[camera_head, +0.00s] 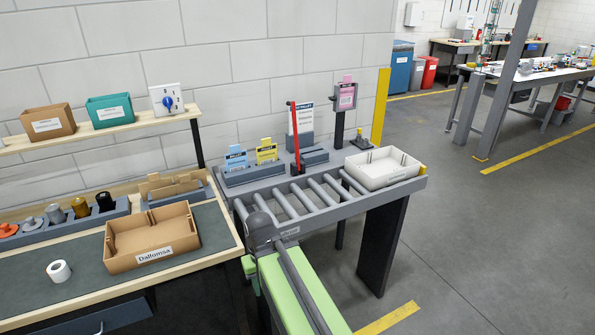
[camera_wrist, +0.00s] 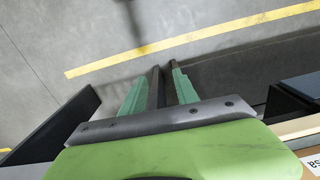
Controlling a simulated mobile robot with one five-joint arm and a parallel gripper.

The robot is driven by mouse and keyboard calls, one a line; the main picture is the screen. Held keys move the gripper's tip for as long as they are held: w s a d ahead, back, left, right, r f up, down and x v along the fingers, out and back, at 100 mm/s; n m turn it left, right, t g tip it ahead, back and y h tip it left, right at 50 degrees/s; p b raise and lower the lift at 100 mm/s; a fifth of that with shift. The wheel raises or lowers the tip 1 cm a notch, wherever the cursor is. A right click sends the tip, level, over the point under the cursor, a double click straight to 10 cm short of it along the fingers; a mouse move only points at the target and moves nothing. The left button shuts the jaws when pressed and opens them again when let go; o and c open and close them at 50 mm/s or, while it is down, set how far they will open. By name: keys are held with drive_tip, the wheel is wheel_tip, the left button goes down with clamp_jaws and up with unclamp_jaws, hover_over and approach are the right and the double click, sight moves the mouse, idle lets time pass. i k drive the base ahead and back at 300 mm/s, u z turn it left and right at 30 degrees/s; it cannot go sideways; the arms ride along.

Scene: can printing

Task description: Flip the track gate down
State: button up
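The track gate looks to be the red bar (camera_head: 294,135), standing upright at the back of the roller track (camera_head: 316,197). My gripper (camera_wrist: 164,66) shows in the wrist view, with its two green fingers a small gap apart. I see nothing held between them, and floor lies beyond the tips. In the head view my green arm rises from the bottom to the front left corner of the track. The red bar is farther back, apart from my arm, and is not seen in the wrist view.
A white tray (camera_head: 383,171) sits at the track's right end. Blue and yellow card holders (camera_head: 236,158) stand left of the gate, and a pink-labelled post (camera_head: 346,97) right of it. A workbench with a cardboard tray (camera_head: 120,261) is at left. Floor at right is clear.

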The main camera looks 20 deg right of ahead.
sight(292, 103)
drive_tip(key=u, duration=1.95)
drive_tip(key=k, duration=1)
drive_tip(key=z, duration=1.1)
drive_tip(key=i, duration=1)
